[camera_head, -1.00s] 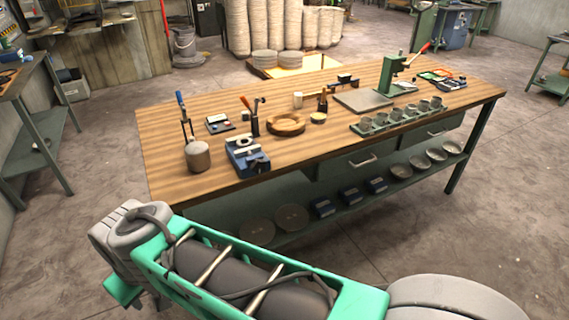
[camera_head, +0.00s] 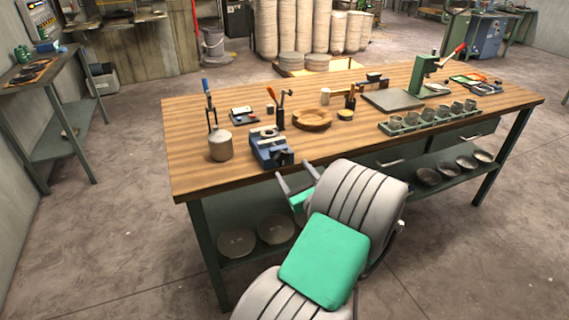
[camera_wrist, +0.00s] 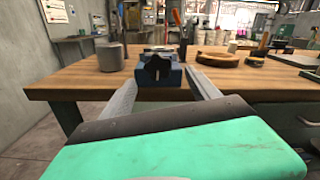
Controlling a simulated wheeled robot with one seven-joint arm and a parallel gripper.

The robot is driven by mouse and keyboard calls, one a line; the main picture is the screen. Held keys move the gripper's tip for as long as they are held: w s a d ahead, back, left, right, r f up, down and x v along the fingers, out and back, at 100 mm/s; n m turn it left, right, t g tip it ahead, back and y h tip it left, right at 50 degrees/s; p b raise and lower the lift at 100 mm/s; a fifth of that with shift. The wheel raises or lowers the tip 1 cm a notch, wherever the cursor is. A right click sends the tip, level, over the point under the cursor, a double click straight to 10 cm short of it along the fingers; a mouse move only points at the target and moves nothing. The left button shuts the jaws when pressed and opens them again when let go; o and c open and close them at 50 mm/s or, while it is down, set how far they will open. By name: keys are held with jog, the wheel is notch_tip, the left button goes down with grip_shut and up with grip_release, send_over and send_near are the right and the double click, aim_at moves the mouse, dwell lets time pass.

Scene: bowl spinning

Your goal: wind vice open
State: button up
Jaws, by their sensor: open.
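The blue vice (camera_head: 270,148) stands at the front edge of the wooden workbench (camera_head: 190,170), towards its left end. In the wrist view the vice (camera_wrist: 160,70) is straight ahead, between my fingers, with its front end facing me. Its handle is too small to make out clearly. My gripper (camera_head: 297,182) is open and empty in front of the bench edge, just right of and nearer than the vice. In the wrist view my gripper (camera_wrist: 163,85) shows two grey fingers spread wide, apart from the vice.
A rack of several cups (camera_head: 428,119) is farther right. The bench's lower shelf holds bowls (camera_head: 237,242).

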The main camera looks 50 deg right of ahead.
aim_at(283, 159)
jog(key=x, duration=0.6)
jog(key=shift+w, duration=0.35)
jog(key=shift+c, duration=0.2)
jog(key=c, duration=1.3)
